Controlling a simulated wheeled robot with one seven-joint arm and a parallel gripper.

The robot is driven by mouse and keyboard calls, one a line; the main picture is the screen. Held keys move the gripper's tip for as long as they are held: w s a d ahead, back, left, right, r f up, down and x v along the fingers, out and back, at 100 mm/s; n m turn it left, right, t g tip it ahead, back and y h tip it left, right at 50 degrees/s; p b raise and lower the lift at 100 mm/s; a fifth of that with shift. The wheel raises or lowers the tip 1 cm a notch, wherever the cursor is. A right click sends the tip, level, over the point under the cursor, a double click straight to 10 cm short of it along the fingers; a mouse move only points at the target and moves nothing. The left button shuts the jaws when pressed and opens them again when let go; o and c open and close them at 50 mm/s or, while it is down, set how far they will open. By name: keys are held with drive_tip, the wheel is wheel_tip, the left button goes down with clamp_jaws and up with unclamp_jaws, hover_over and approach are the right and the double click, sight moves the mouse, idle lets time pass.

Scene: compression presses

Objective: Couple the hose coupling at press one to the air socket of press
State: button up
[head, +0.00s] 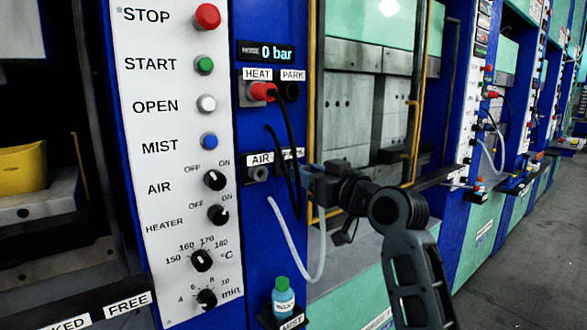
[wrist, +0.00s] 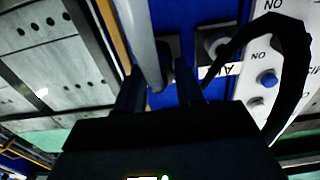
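The air socket (head: 258,174) is a grey ring under the AIR label, left of the gripper. It also shows in the wrist view (wrist: 215,42), right of the fingers, with nothing in it. The pale hose (head: 318,262) loops down from the blue column and rises to my gripper (head: 306,180). In the wrist view the hose (wrist: 145,45) ends between my two fingers (wrist: 160,85), which stand apart in front of the park place beside the socket. The hose coupling itself is hidden by the gripper, so I cannot tell whether it is gripped or seated.
A red plug (head: 263,91) sits in the HEAT socket, and its black cable (head: 290,140) hangs close to the gripper and passes by the air socket. A bottle (head: 283,298) stands below. The control panel (head: 170,170) is at left. The press opening lies right.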

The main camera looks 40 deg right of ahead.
clamp_jaws()
drive_tip(key=shift+s, duration=1.8)
idle(0.4)
drive_tip(key=shift+s, duration=1.9)
